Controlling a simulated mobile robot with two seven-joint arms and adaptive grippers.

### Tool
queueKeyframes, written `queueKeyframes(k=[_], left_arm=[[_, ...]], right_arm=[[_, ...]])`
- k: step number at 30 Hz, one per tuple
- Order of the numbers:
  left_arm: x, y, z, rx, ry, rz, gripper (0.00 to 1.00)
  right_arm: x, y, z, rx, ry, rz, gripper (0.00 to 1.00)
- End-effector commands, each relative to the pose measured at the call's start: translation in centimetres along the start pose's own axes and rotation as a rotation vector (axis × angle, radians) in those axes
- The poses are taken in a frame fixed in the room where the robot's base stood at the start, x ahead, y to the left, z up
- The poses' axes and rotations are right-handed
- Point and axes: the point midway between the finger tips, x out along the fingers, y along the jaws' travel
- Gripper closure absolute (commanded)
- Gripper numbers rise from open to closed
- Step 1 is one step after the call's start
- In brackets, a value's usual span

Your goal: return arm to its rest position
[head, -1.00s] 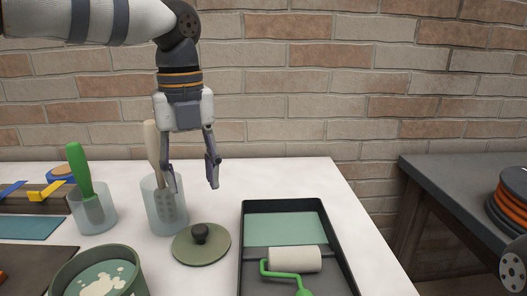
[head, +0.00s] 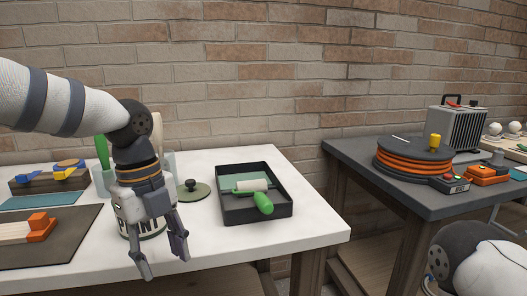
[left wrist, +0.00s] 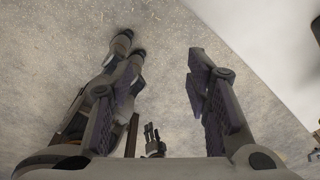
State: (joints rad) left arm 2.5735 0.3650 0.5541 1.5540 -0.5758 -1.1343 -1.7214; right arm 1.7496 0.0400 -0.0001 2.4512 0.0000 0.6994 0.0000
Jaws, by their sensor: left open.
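My left gripper (head: 163,262) is open and empty in the head view. It points down over the front part of the white table (head: 235,245). It hides much of the paint can (head: 154,230) behind it. In the left wrist view the two fingers (left wrist: 172,85) are wide apart with nothing between them, over a speckled grey floor (left wrist: 165,25). My left arm comes in from the left, above the table. Part of my right arm shows at the lower right of the head view; its gripper does not show there.
A black paint tray (head: 284,208) holds a roller with a green handle (head: 263,203). A round lid (head: 204,194) lies beside it. A brush (head: 39,228) lies on a dark board at left. A grey bench (head: 350,160) at right carries an orange cable reel (head: 410,163).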

Motion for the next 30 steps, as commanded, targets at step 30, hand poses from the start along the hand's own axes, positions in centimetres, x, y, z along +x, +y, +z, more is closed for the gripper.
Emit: queueKeyframes(k=[30], left_arm=[[32.6, 31.3, -14.1, -2.283, -0.164, 0.083, 0.56]], right_arm=[[0.1, 0.0, -0.1, 0.0, 0.001, 0.0, 0.6]])
